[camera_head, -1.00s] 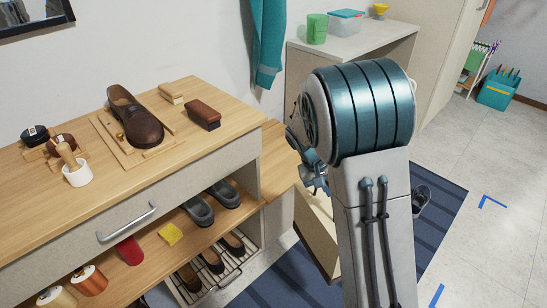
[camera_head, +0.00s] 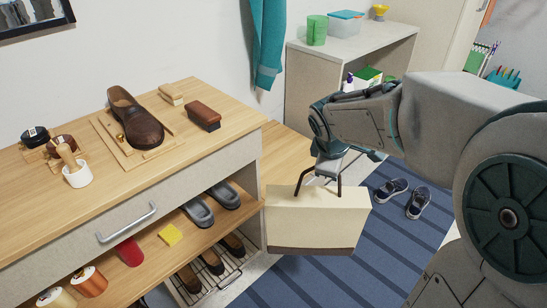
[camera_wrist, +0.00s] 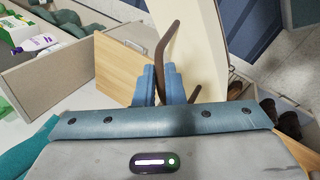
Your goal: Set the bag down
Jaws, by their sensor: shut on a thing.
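The bag (camera_head: 318,222) is a cream box shape with a dark brown base band and a thin brown handle. My gripper (camera_head: 326,172) is above it, shut on the handle. In the wrist view, my blue fingertips (camera_wrist: 162,86) close around the brown handle (camera_wrist: 163,42), and the cream bag side (camera_wrist: 197,45) lies beyond them. The bag hangs roughly upright in front of a low wooden surface (camera_head: 284,150), right of the shoe cabinet. I cannot tell whether it touches anything; its far side is hidden.
A blue striped rug (camera_head: 375,240) covers the floor, with dark sneakers (camera_head: 404,196) right of the bag. The wooden counter (camera_head: 75,120) at left holds a brown shoe (camera_head: 135,118), brushes and polish. A pale shelf unit (camera_head: 345,45) stands behind.

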